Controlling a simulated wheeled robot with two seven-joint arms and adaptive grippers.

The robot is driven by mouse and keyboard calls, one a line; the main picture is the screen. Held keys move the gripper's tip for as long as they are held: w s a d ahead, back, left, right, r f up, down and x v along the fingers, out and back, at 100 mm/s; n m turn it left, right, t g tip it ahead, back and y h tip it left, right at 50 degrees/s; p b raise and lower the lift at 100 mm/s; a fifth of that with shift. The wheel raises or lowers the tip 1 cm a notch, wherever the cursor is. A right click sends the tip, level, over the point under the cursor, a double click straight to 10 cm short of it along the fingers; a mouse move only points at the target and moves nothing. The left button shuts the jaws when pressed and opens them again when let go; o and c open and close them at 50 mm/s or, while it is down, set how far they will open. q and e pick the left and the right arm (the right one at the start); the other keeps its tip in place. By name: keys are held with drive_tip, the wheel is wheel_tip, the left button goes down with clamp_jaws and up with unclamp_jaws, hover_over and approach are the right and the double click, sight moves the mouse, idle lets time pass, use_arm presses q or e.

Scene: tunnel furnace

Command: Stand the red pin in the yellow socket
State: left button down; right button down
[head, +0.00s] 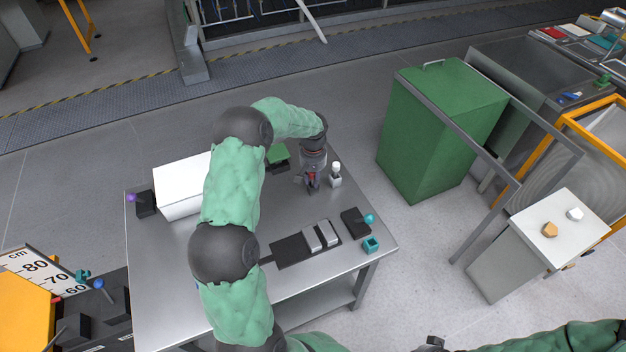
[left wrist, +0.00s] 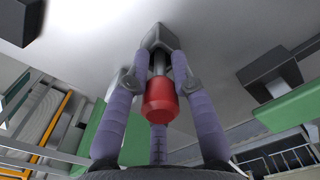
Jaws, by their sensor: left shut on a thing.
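My left gripper (head: 311,184) is over the far right part of the steel table. In the left wrist view (left wrist: 160,75) its fingers are shut around the red pin (left wrist: 160,102). The pin's red head is towards the camera, and its dark shaft runs to a grey block (left wrist: 158,37). I cannot tell whether the shaft is seated in that block. In the head view only a little red of the pin (head: 312,175) shows between the fingers. I cannot make out a yellow socket in either view. My right gripper shows at most as a dark piece at the bottom edge.
A white-topped pin (head: 336,168) in a grey block stands just right of my left gripper. A green-topped dark block (head: 278,155) is to its left. A black tray (head: 290,250) and a teal socket (head: 371,244) are nearer. The green cabinet (head: 440,125) stands right of the table.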

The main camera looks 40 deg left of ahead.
use_arm(q)
drive_tip(key=c, duration=1.1)
unclamp_jaws()
drive_tip(key=shift+f, duration=0.1)
drive_tip(key=shift+o, duration=0.2)
wheel_tip(320, 180, up, 12)
drive_tip(key=p, duration=0.3)
drive_tip(key=shift+r+p, duration=0.2)
drive_tip(key=shift+p, duration=0.1)
